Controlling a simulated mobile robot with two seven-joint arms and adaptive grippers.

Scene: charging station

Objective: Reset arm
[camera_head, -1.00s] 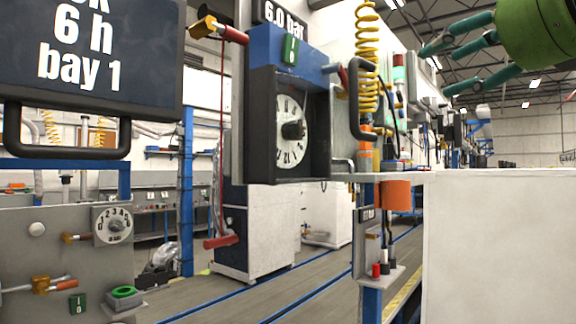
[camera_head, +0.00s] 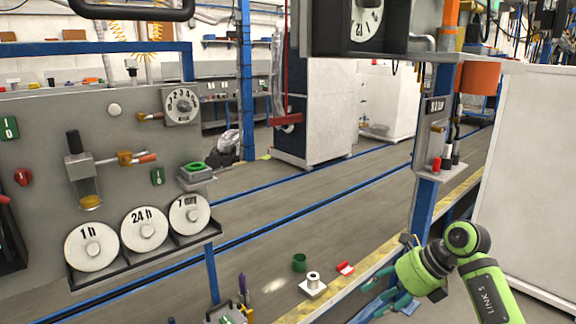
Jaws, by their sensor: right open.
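My right gripper (camera_head: 374,296) is at the lower right of the head view, on a green and black arm (camera_head: 484,282) that comes in from the lower right edge. Its teal fingers are spread and point left and down, with nothing seen between them. They show over the yellow-striped floor edge, near a blue part. A small red piece (camera_head: 346,268), a white spool-like part on a square base (camera_head: 313,284) and a green ring (camera_head: 299,262) lie to its left. I cannot tell the depth between them and the fingers. My left gripper is not in view.
A grey panel (camera_head: 45,133) with valves, a dial and round weights on a tray stands at the left. A blue post (camera_head: 421,212) with a small shelf stands above my right gripper. A white cabinet (camera_head: 534,170) is at the right. The middle floor is clear.

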